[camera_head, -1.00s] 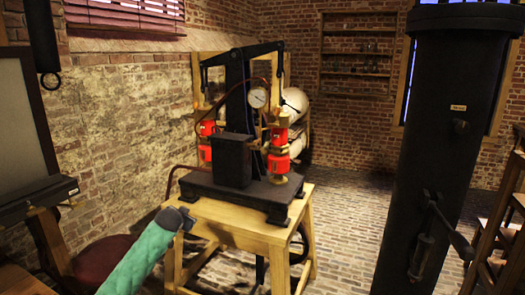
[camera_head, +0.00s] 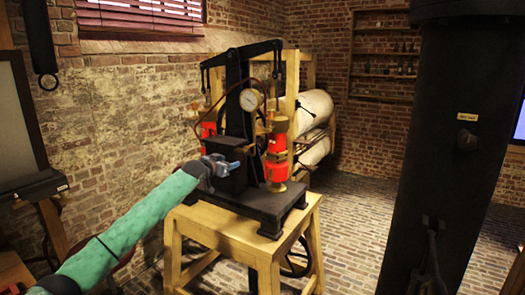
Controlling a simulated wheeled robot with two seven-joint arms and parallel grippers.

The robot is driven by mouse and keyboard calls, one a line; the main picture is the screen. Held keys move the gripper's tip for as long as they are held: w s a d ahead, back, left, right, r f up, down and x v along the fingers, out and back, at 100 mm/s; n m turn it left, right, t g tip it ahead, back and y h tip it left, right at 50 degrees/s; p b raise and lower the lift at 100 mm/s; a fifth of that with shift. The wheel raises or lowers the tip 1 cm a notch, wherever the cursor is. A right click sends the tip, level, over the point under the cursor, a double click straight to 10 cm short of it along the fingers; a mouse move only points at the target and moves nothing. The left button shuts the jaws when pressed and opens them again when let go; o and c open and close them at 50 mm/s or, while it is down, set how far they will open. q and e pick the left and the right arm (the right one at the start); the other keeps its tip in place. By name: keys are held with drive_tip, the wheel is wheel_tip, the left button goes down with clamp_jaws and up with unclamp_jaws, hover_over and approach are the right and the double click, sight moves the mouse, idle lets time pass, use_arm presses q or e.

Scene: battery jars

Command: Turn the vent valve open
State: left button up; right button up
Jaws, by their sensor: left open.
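My left arm reaches in from the lower left in a green sleeve. My left gripper (camera_head: 232,166) is open and in front of the black block on the pump stand (camera_head: 240,196). I cannot tell whether it touches the block. The pump carries a round gauge (camera_head: 250,100) and red cylinders (camera_head: 277,160) with brass fittings. I cannot make out for sure which part is the vent valve. A small dark knob (camera_head: 467,140) sits under a pale label (camera_head: 467,117) on the tall black column (camera_head: 440,200); the label is too small to read. My right gripper is not in view.
A wooden table (camera_head: 240,230) holds the pump, with a spoked wheel (camera_head: 297,257) below it. Pale rolls (camera_head: 314,108) lie on a rack behind. Brick floor (camera_head: 350,215) is free between table and column. A framed panel (camera_head: 18,130) stands at the left.

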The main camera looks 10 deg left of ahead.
sight(239, 151)
use_arm(q)
drive_tip(key=shift+n+t+h, duration=0.4)
drive_tip(key=shift+t+h, duration=0.3)
drive_tip(key=shift+t, duration=0.1)
drive_tip(key=w+d+r, duration=0.1)
drive_tip(key=w, duration=0.1)
drive_tip(key=w+d+r+p, duration=0.1)
drive_tip(key=w, duration=0.1)
drive_tip(key=w+d+r+p, duration=0.1)
drive_tip(key=w, duration=0.1)
drive_tip(key=shift+w+d, duration=0.2)
drive_tip(key=shift+w, duration=0.1)
drive_tip(key=shift+w+d+f+p, duration=0.1)
drive_tip(key=shift+w+p, duration=0.25)
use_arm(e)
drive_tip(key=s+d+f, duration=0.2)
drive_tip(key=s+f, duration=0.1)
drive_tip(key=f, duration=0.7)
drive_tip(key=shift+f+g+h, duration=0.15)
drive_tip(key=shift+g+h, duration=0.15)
use_arm(q)
drive_tip(key=c, duration=0.7)
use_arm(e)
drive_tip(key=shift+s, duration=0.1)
